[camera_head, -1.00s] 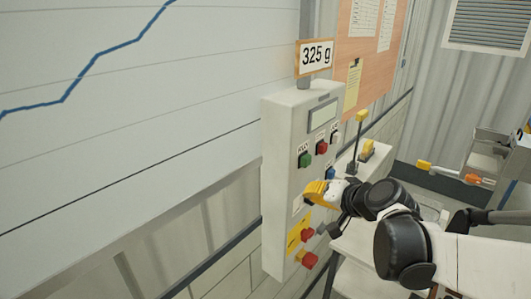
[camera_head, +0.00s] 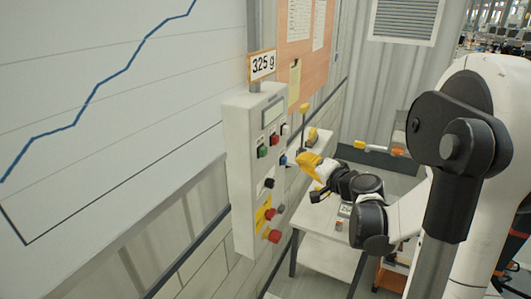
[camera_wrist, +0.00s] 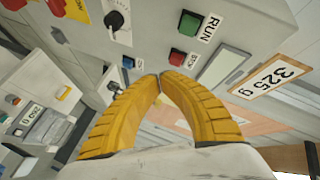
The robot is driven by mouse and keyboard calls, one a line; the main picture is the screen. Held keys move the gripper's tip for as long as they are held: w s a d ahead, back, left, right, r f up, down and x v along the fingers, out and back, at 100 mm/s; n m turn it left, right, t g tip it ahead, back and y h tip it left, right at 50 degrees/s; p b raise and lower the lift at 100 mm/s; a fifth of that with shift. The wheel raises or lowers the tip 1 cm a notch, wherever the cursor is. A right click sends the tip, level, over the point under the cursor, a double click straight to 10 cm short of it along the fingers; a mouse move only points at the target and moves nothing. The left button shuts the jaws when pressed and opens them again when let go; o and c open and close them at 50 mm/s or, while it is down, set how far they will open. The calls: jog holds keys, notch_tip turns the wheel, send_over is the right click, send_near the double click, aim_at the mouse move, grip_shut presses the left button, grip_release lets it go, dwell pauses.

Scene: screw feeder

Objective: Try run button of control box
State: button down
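The control box (camera_head: 238,180) is a tall pale box on the wall, with a small display and several coloured buttons. The green run button (camera_head: 262,152) is on its upper front, left of a red button (camera_head: 275,139). In the wrist view the green button (camera_wrist: 190,23) sits beside the RUN label, with the red button (camera_wrist: 177,57) nearer my fingertips. My gripper (camera_head: 299,158) has yellow fingers and is to the right of the box's front, seemingly apart from it. In the wrist view its fingertips (camera_wrist: 160,76) meet, with nothing visible between them.
A 325 g sign (camera_head: 263,65) stands on top of the box. A black knob (camera_head: 269,183) and lower red buttons (camera_head: 272,236) are on its front. A white table (camera_head: 318,248) stands to the right of the box. A whiteboard (camera_head: 100,50) fills the left.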

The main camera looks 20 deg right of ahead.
jog(key=w+a, duration=0.5)
jog(key=w, duration=0.1)
jog(key=shift+w+a, duration=0.15)
jog(key=shift+w, duration=0.2)
dwell(1.3)
jog(key=shift+w+a, duration=0.25)
jog(key=shift+w, duration=0.05)
jog(key=shift+w+a, duration=0.4)
jog(key=shift+w, duration=0.05)
dwell(0.8)
jog(key=shift+d, duration=0.1)
dwell(0.4)
jog(key=shift+s+d+b, duration=0.3)
jog(key=shift+s+d, duration=0.25)
jog(key=shift+s, duration=0.25)
jog(key=s+d, duration=0.1)
jog(key=s, duration=0.1)
jog(key=s+d, duration=0.2)
